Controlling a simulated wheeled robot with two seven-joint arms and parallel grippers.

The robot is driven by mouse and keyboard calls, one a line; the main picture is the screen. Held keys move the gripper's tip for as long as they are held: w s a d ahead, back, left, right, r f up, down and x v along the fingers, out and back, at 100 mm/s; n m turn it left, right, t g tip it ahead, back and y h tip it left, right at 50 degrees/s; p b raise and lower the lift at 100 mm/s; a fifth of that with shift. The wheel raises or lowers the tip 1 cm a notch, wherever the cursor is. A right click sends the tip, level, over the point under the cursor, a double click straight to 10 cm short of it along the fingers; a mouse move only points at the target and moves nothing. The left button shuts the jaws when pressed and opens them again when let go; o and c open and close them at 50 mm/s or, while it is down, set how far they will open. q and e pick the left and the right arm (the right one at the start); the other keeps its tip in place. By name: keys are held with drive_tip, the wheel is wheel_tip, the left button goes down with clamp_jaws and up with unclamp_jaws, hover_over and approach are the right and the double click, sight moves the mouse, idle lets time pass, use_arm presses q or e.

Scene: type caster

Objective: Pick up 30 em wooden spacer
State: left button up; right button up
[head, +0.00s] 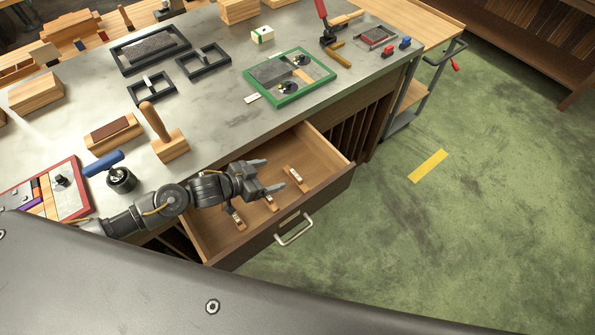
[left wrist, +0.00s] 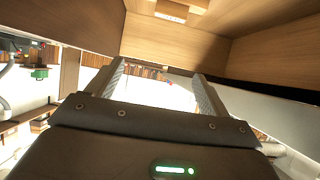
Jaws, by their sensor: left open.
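Three small wooden spacers with pale label faces lie in the open drawer (head: 318,150): one near the right (head: 296,178), one in the middle (head: 271,203), partly hidden by my gripper, and one at the left (head: 236,219). Their markings are too small to read, so I cannot tell which is the 30 em one. My left gripper (head: 271,176) is open and empty over the drawer, between the right and middle spacers in the head view. In the left wrist view its open fingers (left wrist: 160,82) show nothing between them, and a pale-labelled wooden piece (left wrist: 172,10) shows at the top.
The drawer front with its metal handle (head: 295,229) stands out from the bench. On the grey benchtop (head: 215,105) are a wooden-handled block (head: 169,145), a blue-handled tool (head: 120,177), dark frames (head: 204,61) and a green-framed tray (head: 290,98).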

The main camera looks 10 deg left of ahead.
sight(294, 176)
use_arm(q)
drive_tip(key=f+b, duration=0.1)
drive_tip(key=f, duration=0.1)
drive_tip(key=f+b, duration=0.4)
drive_tip(key=shift+w+a, duration=0.1)
drive_tip(key=shift+a, duration=0.15)
drive_tip(key=shift+r, duration=0.1)
drive_tip(key=x, duration=0.5)
drive_tip(key=shift+w+d, duration=0.15)
drive_tip(key=shift+w, duration=0.1)
drive_tip(key=shift+w+d+p, duration=0.15)
drive_tip(key=shift+p, duration=0.25)
drive_tip(key=x, duration=0.3)
drive_tip(key=shift+w+f+p, duration=0.2)
drive_tip(key=shift+f+p, duration=0.2)
drive_tip(key=shift+w+d+f, duration=0.35)
drive_tip(key=shift+w, duration=0.05)
drive_tip(key=c, duration=1.1)
use_arm(e)
drive_tip(key=f, duration=0.1)
drive_tip(key=s+f, duration=0.1)
drive_tip(key=f, duration=0.1)
drive_tip(key=s+f, duration=0.1)
drive_tip(key=shift+s+f, duration=0.1)
drive_tip(key=shift+f, duration=0.1)
